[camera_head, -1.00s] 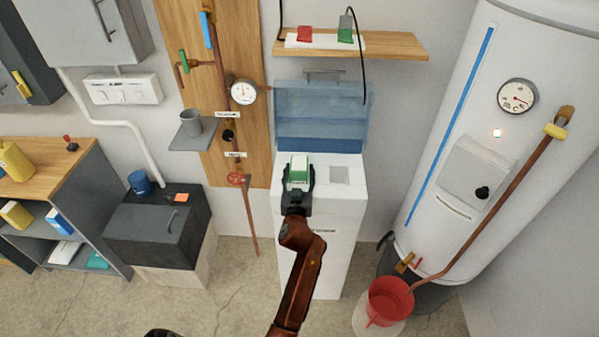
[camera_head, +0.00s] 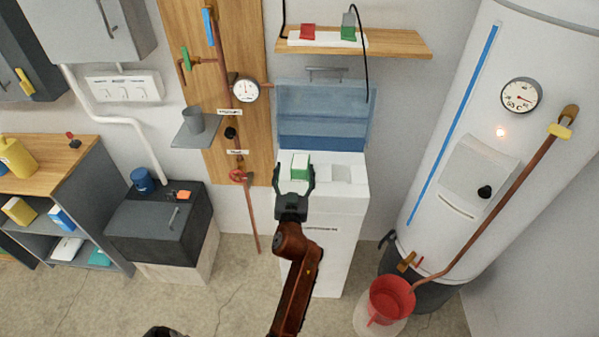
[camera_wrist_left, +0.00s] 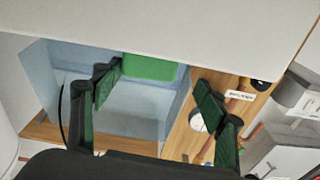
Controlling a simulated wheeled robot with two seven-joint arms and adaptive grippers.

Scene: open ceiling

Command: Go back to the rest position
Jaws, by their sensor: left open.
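My left gripper (camera_head: 296,170) is open in the head view, at the top front of the white cabinet (camera_head: 322,250). A block with a white top and green sides (camera_head: 301,166) sits on the cabinet top, between or just beyond the fingertips. In the left wrist view the open fingers (camera_wrist_left: 155,92) are spread wide, with the green block (camera_wrist_left: 150,68) beyond them and a visible gap on the right. I cannot tell whether the left finger touches the block.
A raised clear blue lid (camera_head: 322,118) stands behind the cabinet top. A shelf (camera_head: 395,43) holds a red and a green block above. A boiler (camera_head: 470,140) and a red bucket (camera_head: 390,299) stand to the right. A dark box (camera_head: 150,228) stands left; floor between is clear.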

